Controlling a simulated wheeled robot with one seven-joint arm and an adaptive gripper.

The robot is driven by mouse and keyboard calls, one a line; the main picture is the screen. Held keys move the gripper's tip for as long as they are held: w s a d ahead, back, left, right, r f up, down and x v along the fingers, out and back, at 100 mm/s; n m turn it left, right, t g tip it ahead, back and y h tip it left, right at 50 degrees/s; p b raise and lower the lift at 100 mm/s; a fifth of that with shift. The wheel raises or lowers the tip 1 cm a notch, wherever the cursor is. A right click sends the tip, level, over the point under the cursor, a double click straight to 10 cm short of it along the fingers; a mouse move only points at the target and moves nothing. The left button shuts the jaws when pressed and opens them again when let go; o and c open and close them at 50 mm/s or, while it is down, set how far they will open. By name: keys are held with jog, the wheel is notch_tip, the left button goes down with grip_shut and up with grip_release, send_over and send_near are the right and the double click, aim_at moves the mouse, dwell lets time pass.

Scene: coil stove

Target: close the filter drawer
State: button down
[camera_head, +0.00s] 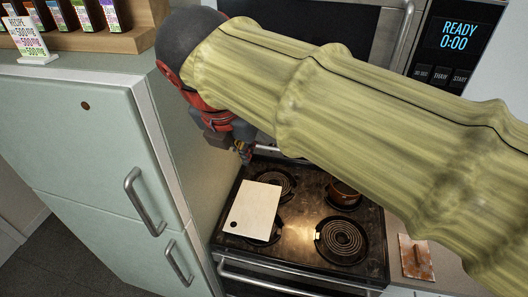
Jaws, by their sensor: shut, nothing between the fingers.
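I cannot make out a filter drawer in this view. My own arm, in a ribbed yellow-green sleeve, crosses the picture and hides much of the area below the microwave (378,32). My gripper (245,154) is at the dark red and black end of my arm, above the back left of the coil stove (291,233). Its small fingertips are shut with nothing held, and they appear apart from the stove top.
A white board (254,208) lies over the stove's left burners. A copper-coloured pot (344,192) stands on the back right burner. A pale green refrigerator (80,150) stands at left, with bottles on a wooden rack (85,43) above. A patterned tile (416,257) lies right of the stove.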

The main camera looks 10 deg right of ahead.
jog(key=w+d+f+n+p, duration=0.1)
jog(key=w+d+f+p, duration=0.1)
jog(key=w+f, duration=0.6)
jog(key=shift+d+f, duration=0.2)
jog(key=shift+d, duration=0.1)
dwell(0.5)
